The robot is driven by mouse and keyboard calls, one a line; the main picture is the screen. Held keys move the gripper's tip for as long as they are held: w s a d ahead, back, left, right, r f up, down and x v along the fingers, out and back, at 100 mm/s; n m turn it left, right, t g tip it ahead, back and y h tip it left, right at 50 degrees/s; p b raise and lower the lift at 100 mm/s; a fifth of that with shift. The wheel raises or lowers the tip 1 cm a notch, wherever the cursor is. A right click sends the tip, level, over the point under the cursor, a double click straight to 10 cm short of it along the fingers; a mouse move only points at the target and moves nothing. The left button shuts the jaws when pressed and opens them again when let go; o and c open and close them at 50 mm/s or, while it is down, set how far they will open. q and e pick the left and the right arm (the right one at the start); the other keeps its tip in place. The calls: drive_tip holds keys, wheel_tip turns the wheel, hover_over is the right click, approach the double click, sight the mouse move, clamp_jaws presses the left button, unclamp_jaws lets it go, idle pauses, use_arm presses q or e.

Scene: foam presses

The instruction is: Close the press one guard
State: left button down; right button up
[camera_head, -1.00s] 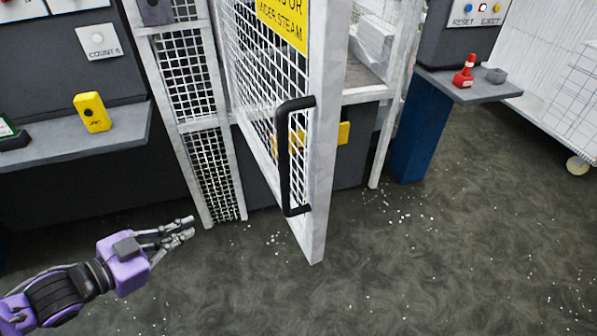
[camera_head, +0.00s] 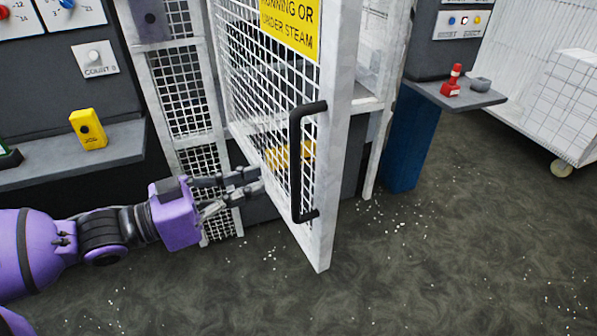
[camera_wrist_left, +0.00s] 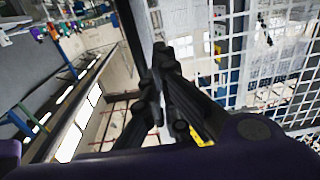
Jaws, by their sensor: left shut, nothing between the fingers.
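The press guard (camera_head: 330,185) is a white-framed mesh door with a yellow warning sign (camera_head: 290,24). It stands swung open toward me. Its black bar handle (camera_head: 296,165) is on the door's near edge. My left gripper (camera_head: 258,180) is shut and empty, at the mesh side of the door, left of the handle. I cannot tell whether its fingers touch the mesh. In the left wrist view the gripper's dark fingers (camera_wrist_left: 165,85) are close together, with the white mesh (camera_wrist_left: 280,50) behind and to the right. My right gripper is not in view.
A grey shelf on the left carries a yellow device (camera_head: 88,129). A blue post (camera_head: 412,140) holds a grey shelf with a red object (camera_head: 451,82) on the right. A white wheeled cage cart (camera_head: 545,90) stands at far right. The floor before the door is clear apart from white bits.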

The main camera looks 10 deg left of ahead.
sight(312, 167)
use_arm(q)
drive_tip(key=x, duration=0.7)
drive_tip(key=shift+w+d+r, duration=0.1)
drive_tip(key=shift+w+d, duration=0.15)
drive_tip(key=shift+d, duration=0.05)
drive_tip(key=shift+x, duration=0.8)
